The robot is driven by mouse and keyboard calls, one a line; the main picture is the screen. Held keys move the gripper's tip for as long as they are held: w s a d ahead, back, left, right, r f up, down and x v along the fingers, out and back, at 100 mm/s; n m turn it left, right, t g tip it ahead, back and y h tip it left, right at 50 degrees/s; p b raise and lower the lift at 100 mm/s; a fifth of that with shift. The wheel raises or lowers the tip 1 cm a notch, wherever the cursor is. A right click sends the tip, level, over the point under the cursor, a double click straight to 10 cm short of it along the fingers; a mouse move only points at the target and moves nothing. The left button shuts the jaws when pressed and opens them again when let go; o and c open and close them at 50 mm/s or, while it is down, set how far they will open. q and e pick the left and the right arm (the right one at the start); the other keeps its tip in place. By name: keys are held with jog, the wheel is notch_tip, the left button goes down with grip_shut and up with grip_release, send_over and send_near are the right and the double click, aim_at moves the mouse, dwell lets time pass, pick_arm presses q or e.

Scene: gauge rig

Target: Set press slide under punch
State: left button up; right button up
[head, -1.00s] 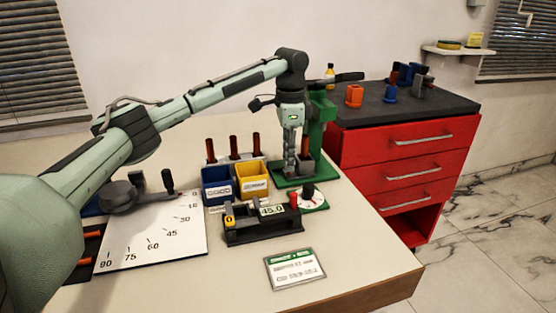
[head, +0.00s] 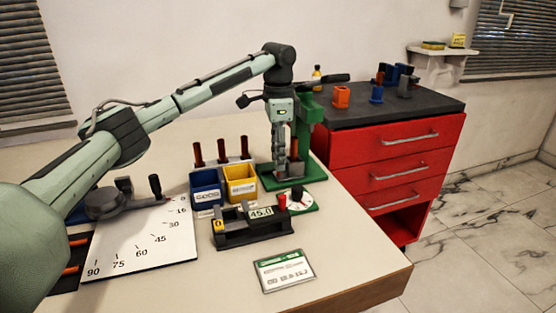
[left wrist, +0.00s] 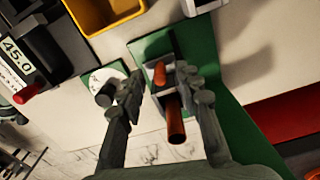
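The green press (head: 305,115) stands at the back right of the table on its green base plate (head: 283,180). The base plate shows green in the left wrist view (left wrist: 204,45). The grey press slide (left wrist: 170,60) lies on the plate, with orange-brown cylinders (left wrist: 175,122) at it. One cylinder also shows beside my fingers in the head view (head: 294,149). My left gripper (left wrist: 161,76) points down over the slide, with its fingers apart on either side of the orange-brown parts. Contact with them cannot be told. The punch is not clearly visible. My right gripper is out of view.
A gauge block reading 45.0 (head: 250,232), a white dial (head: 299,198), and blue (head: 206,187) and yellow (head: 241,184) bins stand close to the press. An angle board (head: 140,240) lies at left. A red cabinet (head: 385,165) stands beyond the table's right edge.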

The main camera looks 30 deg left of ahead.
pick_arm(q)
notch_tip(320, 180, up, 11)
jog(key=shift+f, duration=0.2)
jog(key=shift+f, duration=0.1)
